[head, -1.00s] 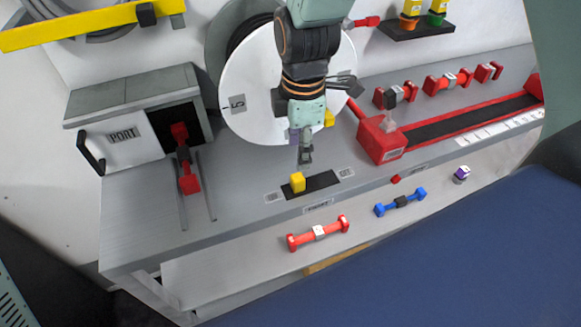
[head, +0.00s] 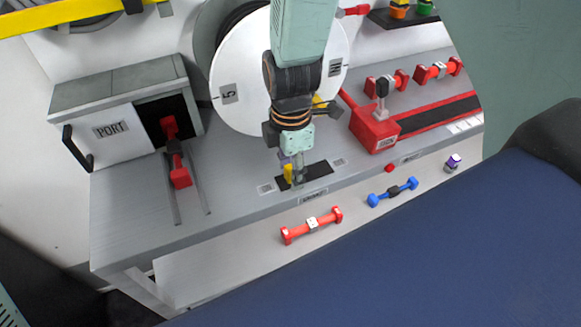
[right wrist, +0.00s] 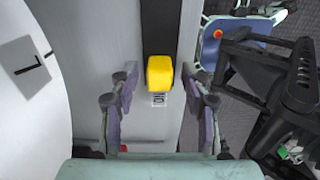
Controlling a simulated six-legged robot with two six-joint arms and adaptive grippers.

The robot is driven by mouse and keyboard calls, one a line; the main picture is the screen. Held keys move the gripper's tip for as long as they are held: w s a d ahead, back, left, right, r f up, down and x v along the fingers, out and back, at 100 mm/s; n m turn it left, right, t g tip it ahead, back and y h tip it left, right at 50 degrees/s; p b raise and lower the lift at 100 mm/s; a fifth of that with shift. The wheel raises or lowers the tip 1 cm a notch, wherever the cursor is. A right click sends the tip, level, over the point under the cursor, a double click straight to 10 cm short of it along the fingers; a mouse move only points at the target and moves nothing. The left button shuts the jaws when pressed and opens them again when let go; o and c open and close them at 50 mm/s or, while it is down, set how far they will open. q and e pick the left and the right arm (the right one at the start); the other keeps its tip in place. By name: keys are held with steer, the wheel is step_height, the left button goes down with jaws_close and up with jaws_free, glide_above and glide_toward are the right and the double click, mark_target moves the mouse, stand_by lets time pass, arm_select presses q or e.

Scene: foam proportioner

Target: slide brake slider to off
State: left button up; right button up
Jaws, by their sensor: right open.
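The brake slider is a yellow block (head: 287,173) at the left part of a black slot (head: 318,171) on the grey bench top. My right gripper (head: 297,179) points down at the slot, right beside the block, and partly covers it. In the right wrist view the yellow block (right wrist: 160,73) lies between the two open fingers (right wrist: 160,82), with a gap visible on each side. Contact cannot be told. Small labels lie at the slot's left end (head: 265,189) and right end (head: 338,162); I cannot read them. My left gripper is not in view.
A white reel disc (head: 240,115) stands close behind my right arm. A red box (head: 372,128) with a lever is to the right. A PORT cabinet (head: 112,130) with a red-handled part (head: 179,177) stands left. Red (head: 311,224) and blue (head: 392,192) handles sit along the front.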

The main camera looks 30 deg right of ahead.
steer(key=shift+s+d, duration=0.1)
steer(key=shift+d, duration=0.15)
steer(key=shift+a, duration=0.25)
steer(key=c, duration=0.3)
steer(key=shift+d, duration=0.1)
jaws_close()
